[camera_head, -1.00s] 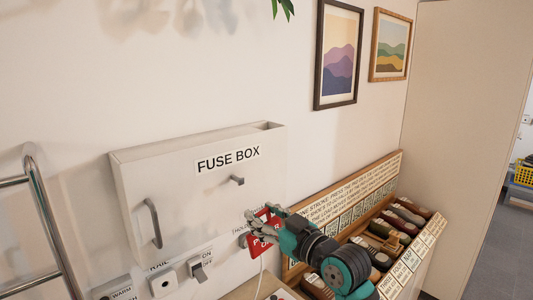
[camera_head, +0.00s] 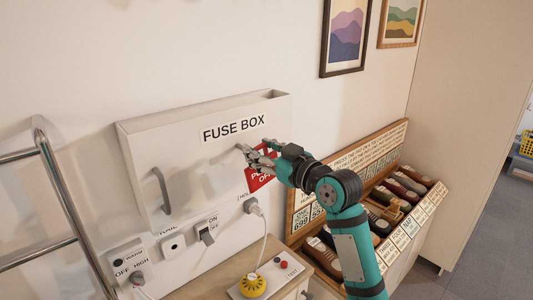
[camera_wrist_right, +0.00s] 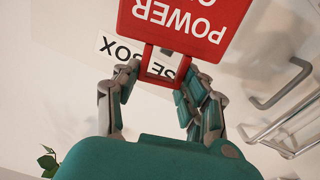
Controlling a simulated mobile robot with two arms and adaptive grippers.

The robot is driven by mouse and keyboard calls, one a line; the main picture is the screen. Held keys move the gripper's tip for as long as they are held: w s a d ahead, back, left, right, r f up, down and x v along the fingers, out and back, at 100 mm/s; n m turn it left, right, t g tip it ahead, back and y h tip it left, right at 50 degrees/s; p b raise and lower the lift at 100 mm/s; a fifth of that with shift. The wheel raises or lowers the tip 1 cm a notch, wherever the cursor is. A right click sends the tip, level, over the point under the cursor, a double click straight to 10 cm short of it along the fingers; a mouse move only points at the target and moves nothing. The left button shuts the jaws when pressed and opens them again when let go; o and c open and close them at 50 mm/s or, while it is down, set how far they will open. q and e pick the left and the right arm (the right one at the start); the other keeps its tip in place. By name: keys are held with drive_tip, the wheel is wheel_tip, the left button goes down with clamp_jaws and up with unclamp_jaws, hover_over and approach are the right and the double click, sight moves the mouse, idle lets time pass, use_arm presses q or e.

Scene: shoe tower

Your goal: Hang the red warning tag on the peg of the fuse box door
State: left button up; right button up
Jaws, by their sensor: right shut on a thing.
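The red warning tag (camera_head: 259,182) with white lettering hangs below the fingers of my right gripper (camera_head: 259,156), which is shut on it. In the right wrist view the tag (camera_wrist_right: 185,22) shows upside down, its slotted narrow end between the fingertips of the gripper (camera_wrist_right: 158,76). The white fuse box door (camera_head: 200,170) is closed. Its grey peg (camera_head: 240,147) sticks out below the FUSE BOX label, close beside the fingertips. The fingers partly cover that spot, and I cannot tell whether the tag touches the peg. My left gripper is not in view.
A grey door handle (camera_head: 161,191) is on the left of the box. Switches (camera_head: 206,233) and a plugged socket (camera_head: 252,206) sit below it. A metal rail (camera_head: 65,190) stands at left. A yellow knob (camera_head: 252,286) and a shoe rack (camera_head: 385,215) are below and right.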

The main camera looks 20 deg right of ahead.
sight(237, 142)
drive_tip(key=shift+b+x, duration=0.45)
drive_tip(key=shift+x, duration=2.1)
drive_tip(key=shift+w+a+f, duration=0.25)
drive_tip(key=shift+w+f, duration=0.3)
drive_tip(key=shift+w, duration=0.05)
drive_tip(key=o, duration=1.4)
drive_tip(key=shift+c, duration=0.2)
